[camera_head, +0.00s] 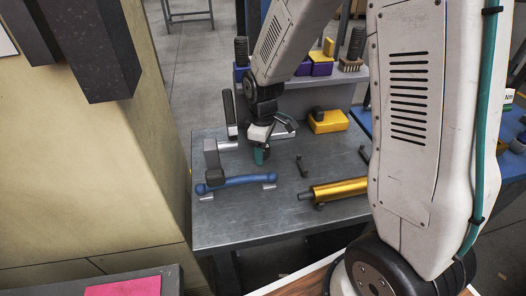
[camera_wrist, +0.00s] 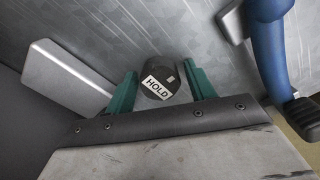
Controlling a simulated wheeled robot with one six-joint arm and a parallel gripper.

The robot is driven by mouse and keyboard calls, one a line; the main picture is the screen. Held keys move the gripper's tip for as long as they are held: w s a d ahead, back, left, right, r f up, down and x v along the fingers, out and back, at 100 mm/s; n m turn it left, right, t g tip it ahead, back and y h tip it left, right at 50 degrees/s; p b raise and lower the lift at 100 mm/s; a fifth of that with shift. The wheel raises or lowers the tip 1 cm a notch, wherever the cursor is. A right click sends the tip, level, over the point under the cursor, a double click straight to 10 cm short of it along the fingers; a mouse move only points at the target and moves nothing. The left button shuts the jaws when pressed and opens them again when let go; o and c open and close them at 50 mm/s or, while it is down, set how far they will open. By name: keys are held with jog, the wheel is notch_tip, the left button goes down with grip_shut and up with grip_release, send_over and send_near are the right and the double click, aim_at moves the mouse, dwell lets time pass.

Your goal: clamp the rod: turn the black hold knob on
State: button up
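The black hold knob (camera_wrist: 167,70) is round and dark, with a white HOLD label and a small light mark on its face. It sits between the two green fingertips of my gripper (camera_wrist: 161,86) in the wrist view. The fingers flank it closely; whether they press on it I cannot tell. In the head view my gripper (camera_head: 261,155) points down over the bench, and the knob cannot be made out there. A blue rod (camera_head: 240,181) lies across grey supports at the bench's left front. It also shows at the right of the wrist view (camera_wrist: 272,50).
A grey block (camera_head: 211,156) stands left of my gripper on the metal bench (camera_head: 270,222). A gold cylinder (camera_head: 341,190) lies to the right, with a small dark part (camera_head: 301,167) behind it. A yellow box (camera_head: 328,121) is at the back. A flat silver plate (camera_wrist: 65,75) lies left of the knob.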

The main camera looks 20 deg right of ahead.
jog(key=shift+r, duration=2.4)
jog(key=shift+w+r, duration=0.1)
jog(key=shift+w, duration=0.05)
jog(key=shift+w+r, duration=0.15)
